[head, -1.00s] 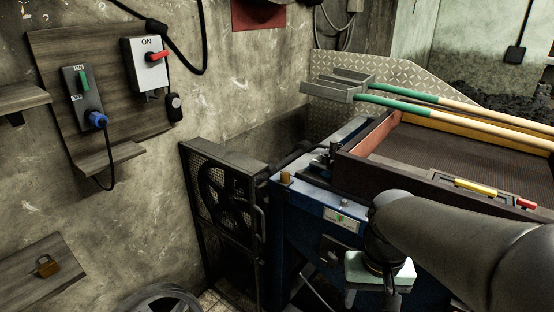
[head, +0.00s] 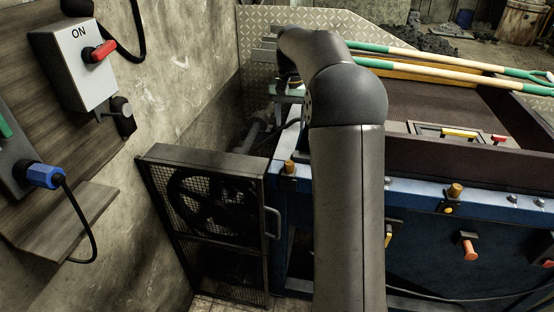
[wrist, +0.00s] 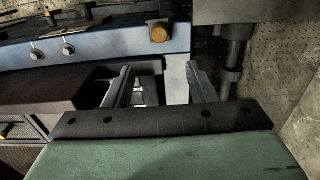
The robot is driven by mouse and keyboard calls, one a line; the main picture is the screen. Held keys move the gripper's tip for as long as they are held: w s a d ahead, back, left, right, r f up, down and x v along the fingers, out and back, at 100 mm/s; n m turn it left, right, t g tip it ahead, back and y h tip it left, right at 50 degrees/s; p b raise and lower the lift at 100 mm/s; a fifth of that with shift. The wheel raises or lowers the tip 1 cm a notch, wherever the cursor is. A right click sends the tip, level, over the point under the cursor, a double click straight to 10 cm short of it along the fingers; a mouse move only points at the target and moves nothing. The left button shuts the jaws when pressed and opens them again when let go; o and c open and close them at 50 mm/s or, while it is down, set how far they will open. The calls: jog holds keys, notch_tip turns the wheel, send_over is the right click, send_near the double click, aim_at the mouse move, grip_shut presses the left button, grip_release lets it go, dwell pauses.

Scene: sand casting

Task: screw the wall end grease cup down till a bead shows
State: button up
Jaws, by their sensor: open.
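A brass grease cup (head: 289,169) stands upright on the blue frame's (head: 405,188) left corner, near the wall. A second brass cup (head: 455,190) is further right on the front rail. In the wrist view a round brass cup (wrist: 159,33) sits on a blue rail, beyond my fingertips and roughly in line with the gap between them. I cannot be sure which cup it is. My gripper (wrist: 159,70) is open, with nothing between its fingers. In the head view the gripper is mostly hidden behind my arm, above the frame's left end. No grease bead can be made out.
A mesh guard (head: 210,205) over a wheel stands left of the frame. A switch box (head: 78,62) is on the wall board. Green-and-wood handled shovels (head: 420,60) lie across the dark tray. In the wrist view a metal shaft (wrist: 232,60) stands right of the cup.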

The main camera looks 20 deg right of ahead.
aim_at(289, 163)
notch_tip(289, 163, down, 16)
jog(key=shift+s+f+p, duration=0.1)
jog(key=shift+f+p, duration=0.1)
jog(key=shift+p, duration=0.65)
jog(key=c, duration=1)
